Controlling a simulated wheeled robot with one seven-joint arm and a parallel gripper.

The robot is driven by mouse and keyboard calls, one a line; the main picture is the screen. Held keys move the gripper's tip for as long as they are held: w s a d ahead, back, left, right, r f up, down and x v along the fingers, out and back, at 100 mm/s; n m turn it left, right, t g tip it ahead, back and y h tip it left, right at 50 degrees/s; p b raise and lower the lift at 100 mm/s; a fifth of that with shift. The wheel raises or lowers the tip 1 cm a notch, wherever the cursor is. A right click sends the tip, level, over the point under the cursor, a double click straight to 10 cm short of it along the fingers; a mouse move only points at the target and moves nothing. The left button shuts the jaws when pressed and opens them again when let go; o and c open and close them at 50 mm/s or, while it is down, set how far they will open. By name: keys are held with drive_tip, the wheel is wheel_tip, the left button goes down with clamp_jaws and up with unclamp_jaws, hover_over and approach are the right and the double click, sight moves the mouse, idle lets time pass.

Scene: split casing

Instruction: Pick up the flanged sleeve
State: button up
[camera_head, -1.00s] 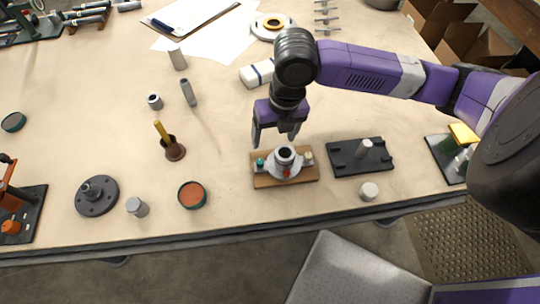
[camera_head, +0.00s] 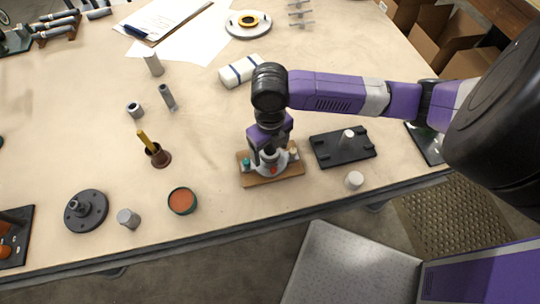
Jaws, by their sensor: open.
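A pale grey upright sleeve with a dark bore (camera_head: 268,154), apparently the flanged sleeve, stands in a light casing part on a wooden board (camera_head: 287,178) near the table's front edge. My gripper (camera_head: 269,156) is open and points down over it. Its fingers are lowered on either side of the sleeve's top. I cannot tell whether they touch it. The fingers and wrist hide part of the sleeve and casing. A red part (camera_head: 273,170) shows at the front of the casing, and a green-topped part (camera_head: 246,163) stands at its left.
A black fixture plate (camera_head: 330,152) with a grey pin is close on the right, with a white cylinder (camera_head: 355,180) in front of it. An orange-filled round dish (camera_head: 182,201), a dark flanged disc (camera_head: 86,211) and a brown holder (camera_head: 160,157) stand left. Bare table lies between.

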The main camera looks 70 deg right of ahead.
drive_tip(key=shift+f, duration=0.4)
drive_tip(key=shift+c, duration=0.3)
clamp_jaws()
drive_tip(key=shift+r, duration=0.1)
wheel_tip(320, 180, up, 20)
drive_tip(key=b, duration=0.1)
idle(0.3)
